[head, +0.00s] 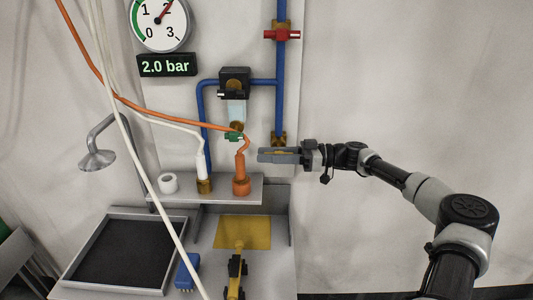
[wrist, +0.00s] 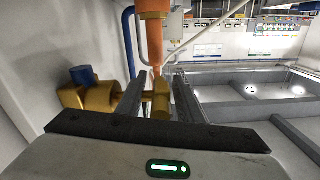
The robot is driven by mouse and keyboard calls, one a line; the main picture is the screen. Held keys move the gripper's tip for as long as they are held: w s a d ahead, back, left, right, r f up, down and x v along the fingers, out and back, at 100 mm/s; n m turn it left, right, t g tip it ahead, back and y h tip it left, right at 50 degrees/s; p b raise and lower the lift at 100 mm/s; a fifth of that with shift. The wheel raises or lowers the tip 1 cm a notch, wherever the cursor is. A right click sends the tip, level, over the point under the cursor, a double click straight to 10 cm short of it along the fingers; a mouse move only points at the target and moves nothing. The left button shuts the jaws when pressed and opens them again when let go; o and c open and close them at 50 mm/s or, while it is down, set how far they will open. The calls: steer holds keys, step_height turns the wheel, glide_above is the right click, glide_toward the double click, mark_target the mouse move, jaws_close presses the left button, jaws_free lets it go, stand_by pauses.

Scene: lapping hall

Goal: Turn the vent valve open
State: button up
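No label marks the vent valve, so I cannot tell for sure which fitting it is. My gripper (head: 268,155) is level in front of the wall, just below the brass fitting (head: 279,138) at the foot of the blue pipe. In the wrist view my gripper (wrist: 158,95) has its dark fingers apart, with a small brass-yellow part (wrist: 161,103) between them. A gap seems to show beside it, so contact is unclear. A larger brass fitting (wrist: 97,97) with a blue end lies left. A green-handled part (head: 234,136) sits under the clear bowl, and a red-handled valve (head: 282,35) is higher on the pipe.
The orange hose connector (head: 241,175) stands on the shelf (head: 222,189) close left of my gripper. A white hose connector (head: 202,170) and a white ring (head: 168,183) are beside it. The gauge (head: 160,20) points near 2; the display (head: 166,66) reads 2.0 bar. The right wall is clear.

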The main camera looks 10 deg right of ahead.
steer(key=shift+a, duration=0.35)
jaws_close()
